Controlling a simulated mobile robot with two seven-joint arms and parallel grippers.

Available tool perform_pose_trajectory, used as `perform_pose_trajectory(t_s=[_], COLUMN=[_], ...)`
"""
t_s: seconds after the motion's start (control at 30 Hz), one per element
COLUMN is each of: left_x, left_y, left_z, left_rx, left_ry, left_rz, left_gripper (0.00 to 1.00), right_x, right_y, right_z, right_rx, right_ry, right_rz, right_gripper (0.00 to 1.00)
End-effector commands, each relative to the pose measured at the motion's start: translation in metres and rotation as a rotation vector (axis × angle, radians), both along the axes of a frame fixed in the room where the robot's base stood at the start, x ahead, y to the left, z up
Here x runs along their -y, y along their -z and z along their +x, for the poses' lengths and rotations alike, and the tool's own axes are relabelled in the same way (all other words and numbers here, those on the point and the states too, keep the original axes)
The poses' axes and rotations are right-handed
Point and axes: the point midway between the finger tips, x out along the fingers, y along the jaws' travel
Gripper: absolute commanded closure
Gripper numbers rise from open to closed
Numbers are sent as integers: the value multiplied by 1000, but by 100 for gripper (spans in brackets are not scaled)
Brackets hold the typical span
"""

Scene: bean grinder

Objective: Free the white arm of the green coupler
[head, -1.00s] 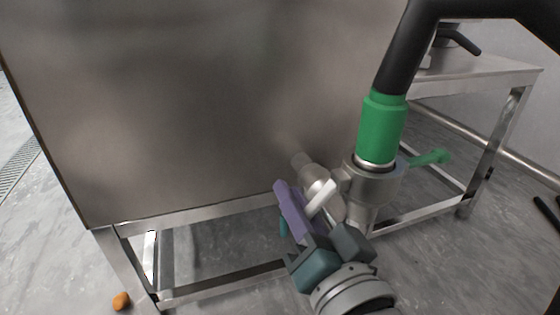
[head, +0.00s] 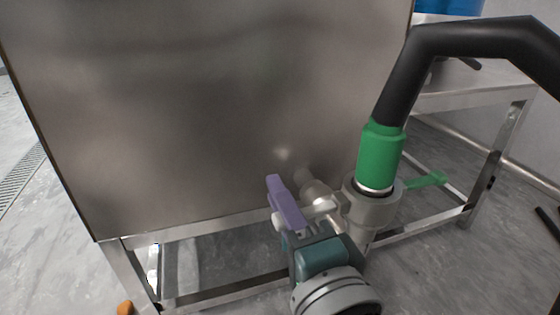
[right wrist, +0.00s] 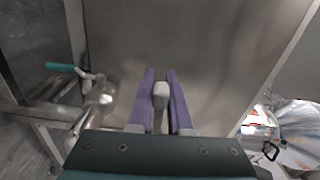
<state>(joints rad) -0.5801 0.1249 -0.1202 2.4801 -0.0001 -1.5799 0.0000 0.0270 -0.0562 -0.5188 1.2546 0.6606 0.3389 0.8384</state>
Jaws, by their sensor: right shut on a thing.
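The green coupler (head: 380,153) sits on the end of a black hose, upright in a grey metal collar (head: 372,203). The white arm (head: 320,208) sticks out from the left of the collar and lies nearly level. A green arm (head: 427,180) sticks out on the right side. My right gripper (head: 285,203), with purple fingers, is shut on the white arm. The right wrist view shows the white arm (right wrist: 160,97) between the two fingers (right wrist: 160,85). The far finger is partly hidden in the head view. My left gripper is not in view.
A large steel cabinet (head: 200,110) stands right behind the gripper on a metal frame. A pipe with a teal handle (right wrist: 60,67) shows left in the right wrist view. The black hose (head: 470,38) arches off to the right. A steel table (head: 480,95) stands behind it.

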Motion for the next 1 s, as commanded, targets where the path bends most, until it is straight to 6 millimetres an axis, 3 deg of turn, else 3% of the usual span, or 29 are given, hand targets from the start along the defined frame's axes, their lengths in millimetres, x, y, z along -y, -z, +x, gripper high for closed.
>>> perform_pose_trajectory(t_s=[0.7,0.73,0.83,1.0], left_x=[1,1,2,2], left_y=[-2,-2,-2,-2], left_z=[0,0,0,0], left_rx=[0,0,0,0], left_ry=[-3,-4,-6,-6], left_rz=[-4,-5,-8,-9], left_gripper=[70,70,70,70], right_x=[0,0,0,0], right_y=[-6,-6,-6,-5], right_z=[0,0,0,0], right_rx=[-22,-22,-22,-23], right_ry=[1,1,1,1], right_rz=[79,79,78,77], right_gripper=[100,82,70,70])
